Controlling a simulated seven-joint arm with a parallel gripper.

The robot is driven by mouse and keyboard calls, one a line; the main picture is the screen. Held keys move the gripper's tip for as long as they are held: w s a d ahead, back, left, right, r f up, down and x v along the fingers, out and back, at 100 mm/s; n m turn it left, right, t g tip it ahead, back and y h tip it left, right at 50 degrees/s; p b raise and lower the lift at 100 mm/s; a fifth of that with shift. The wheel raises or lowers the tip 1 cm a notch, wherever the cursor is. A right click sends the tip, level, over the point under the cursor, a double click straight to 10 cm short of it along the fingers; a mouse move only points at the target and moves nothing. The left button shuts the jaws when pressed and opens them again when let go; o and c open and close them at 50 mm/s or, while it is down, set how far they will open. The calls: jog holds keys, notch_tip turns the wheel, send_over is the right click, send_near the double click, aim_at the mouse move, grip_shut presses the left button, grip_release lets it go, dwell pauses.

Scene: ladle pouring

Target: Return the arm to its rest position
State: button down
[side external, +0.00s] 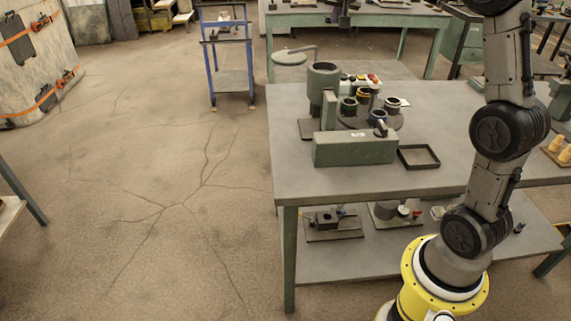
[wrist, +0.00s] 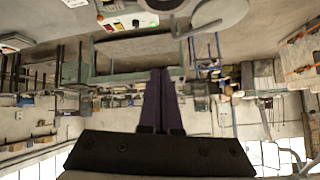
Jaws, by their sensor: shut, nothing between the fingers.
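My gripper (wrist: 160,73) shows in the wrist view with its two dark fingers side by side, shut with nothing between them. In the side external view what looks like the gripper's lower end (side external: 343,22) hangs at the top edge, mostly cut off by the frame. It appears high and clear of the work table (side external: 470,110). My arm rises at the right of that view and leaves the top of the picture.
A blue trolley (side external: 231,75) stands behind left. The table's front is bare.

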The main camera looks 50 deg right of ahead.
jog(key=s+a+r+n+t+y, duration=0.2)
jog(key=s+a+n+y, duration=0.25)
jog(key=s+a, duration=1.3)
jog(key=s+a+f+n+g+y, duration=0.2)
jog(key=s+a+f+n+y, duration=0.1)
jog(key=s+a+f+n, duration=0.4)
jog(key=s+a+f, duration=0.3)
jog(key=s+f, duration=0.4)
jog(key=shift+s+a+g, duration=0.25)
jog(key=shift+a+g, duration=0.15)
